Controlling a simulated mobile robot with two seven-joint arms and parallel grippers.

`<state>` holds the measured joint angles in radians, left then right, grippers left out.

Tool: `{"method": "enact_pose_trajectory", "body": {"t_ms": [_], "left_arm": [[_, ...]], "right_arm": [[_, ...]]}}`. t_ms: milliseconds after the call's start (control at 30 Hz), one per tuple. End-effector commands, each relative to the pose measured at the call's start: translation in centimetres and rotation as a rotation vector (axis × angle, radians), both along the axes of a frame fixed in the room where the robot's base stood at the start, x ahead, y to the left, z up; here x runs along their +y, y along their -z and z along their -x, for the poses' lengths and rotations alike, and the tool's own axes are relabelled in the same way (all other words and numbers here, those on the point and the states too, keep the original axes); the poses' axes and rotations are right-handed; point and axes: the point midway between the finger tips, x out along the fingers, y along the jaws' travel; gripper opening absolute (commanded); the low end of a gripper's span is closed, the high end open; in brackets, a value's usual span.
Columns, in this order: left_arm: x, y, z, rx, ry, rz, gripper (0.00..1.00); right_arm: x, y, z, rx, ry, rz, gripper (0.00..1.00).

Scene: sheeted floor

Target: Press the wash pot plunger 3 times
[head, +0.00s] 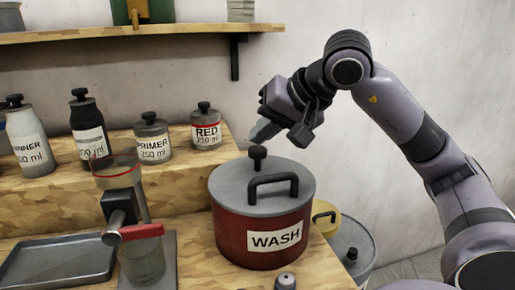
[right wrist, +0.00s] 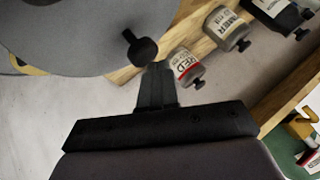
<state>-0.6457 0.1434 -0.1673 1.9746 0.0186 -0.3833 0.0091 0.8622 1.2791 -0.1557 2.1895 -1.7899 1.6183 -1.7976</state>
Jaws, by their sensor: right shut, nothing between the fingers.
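The wash pot (head: 262,235) is dark red with a grey lid and a white WASH label, and stands on the wooden bench. Its black plunger knob (head: 258,157) sticks up at the back of the lid, behind the black lid handle (head: 273,185). My right gripper (head: 262,132) is shut and empty, just above the plunger, with its fingertips close to it. In the right wrist view the shut fingers (right wrist: 157,68) point toward the plunger knob (right wrist: 140,47) over the grey lid (right wrist: 75,30). I cannot tell whether they touch. My left gripper is not in view.
The RED bottle (head: 205,128), PRIMER bottle (head: 152,140) and other bottles stand on a wooden step at the left. A stand with a red lever (head: 140,232) and a tray (head: 60,262) are front left. A wall shelf (head: 150,32) is above. A yellow-lidded can (head: 325,215) is right.

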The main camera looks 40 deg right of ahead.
Motion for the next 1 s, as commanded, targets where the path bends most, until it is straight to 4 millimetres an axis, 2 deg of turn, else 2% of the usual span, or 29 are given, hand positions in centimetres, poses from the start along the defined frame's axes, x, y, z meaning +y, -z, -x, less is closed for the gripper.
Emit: {"method": "enact_pose_trajectory", "body": {"t_ms": [1000], "left_arm": [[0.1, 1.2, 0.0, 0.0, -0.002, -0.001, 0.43]], "right_arm": [[0.0, 1.4, 0.0, 0.004, -0.001, 0.0, 0.0]]}}
